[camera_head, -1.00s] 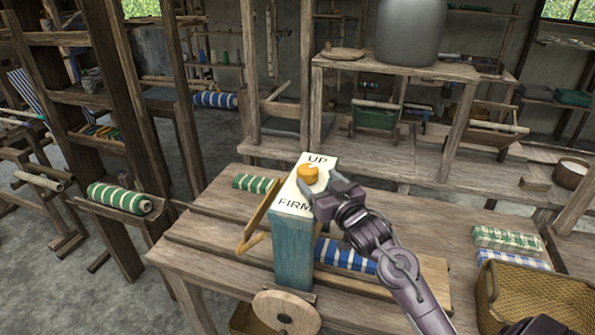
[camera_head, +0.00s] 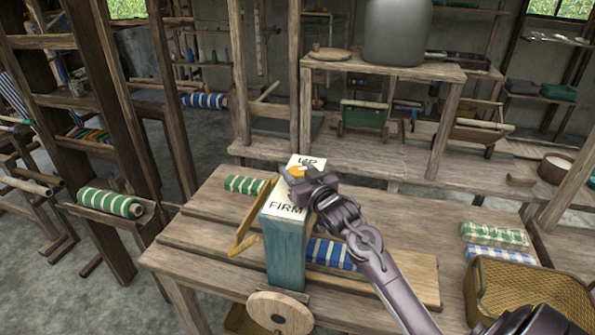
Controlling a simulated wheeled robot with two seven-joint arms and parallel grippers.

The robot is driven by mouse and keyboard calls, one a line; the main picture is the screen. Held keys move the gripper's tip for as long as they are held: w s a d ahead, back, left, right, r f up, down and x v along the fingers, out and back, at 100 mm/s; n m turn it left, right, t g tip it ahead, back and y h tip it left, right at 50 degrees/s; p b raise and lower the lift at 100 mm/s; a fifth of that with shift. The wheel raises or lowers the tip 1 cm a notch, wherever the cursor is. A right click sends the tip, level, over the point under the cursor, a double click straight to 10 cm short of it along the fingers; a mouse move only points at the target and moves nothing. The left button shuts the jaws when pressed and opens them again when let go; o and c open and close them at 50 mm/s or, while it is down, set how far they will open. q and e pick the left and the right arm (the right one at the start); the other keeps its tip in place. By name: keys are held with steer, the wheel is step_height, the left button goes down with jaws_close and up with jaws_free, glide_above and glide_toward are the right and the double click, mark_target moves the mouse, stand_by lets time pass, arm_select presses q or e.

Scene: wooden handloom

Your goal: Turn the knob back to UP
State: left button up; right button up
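The orange knob (camera_head: 297,170) sits on the white top plate of a blue-green post, between the words UP at the far end and FIRM (camera_head: 286,209) at the near end. My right gripper (camera_head: 298,171) reaches in from the lower right, low over the plate. Its fingers are apart on either side of the knob and hide part of it and of the word UP. I cannot tell whether they press on the knob. The knob's pointing direction is hidden. My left gripper is not in view.
The post stands on a plank table (camera_head: 205,240) with a wooden wheel (camera_head: 280,312) at its front. A blue-striped cloth roll (camera_head: 332,254) lies beside the post. A wicker basket (camera_head: 520,290) is at the right. A wooden lever (camera_head: 247,235) leans left of the post.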

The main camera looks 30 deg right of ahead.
steer(key=shift+c, duration=1.1)
steer(key=shift+d+n+y, duration=0.1)
steer(key=shift+n+y, duration=0.2)
steer(key=shift+n+y+p, duration=0.3)
steer(key=shift+n+y, duration=0.2)
steer(key=shift+y, duration=0.5)
steer(key=n+y, duration=0.2)
steer(key=y, duration=0.1)
steer(key=shift+g+y, duration=0.3)
steer(key=n+y+b, duration=0.1)
steer(key=n+g+y+b, duration=0.1)
steer(key=y, duration=0.1)
steer(key=shift+f+n+y, duration=0.2)
steer(key=shift+n+y, duration=0.1)
steer(key=shift+n, duration=0.1)
steer(key=shift+n+g+y+b, duration=0.9)
steer(key=shift+y+b, duration=0.15)
steer(key=shift+y, duration=0.15)
steer(key=shift+r+n+g+y+b, duration=0.15)
steer(key=shift+n+g+y+b, duration=0.35)
steer(key=shift+y+b, duration=0.1)
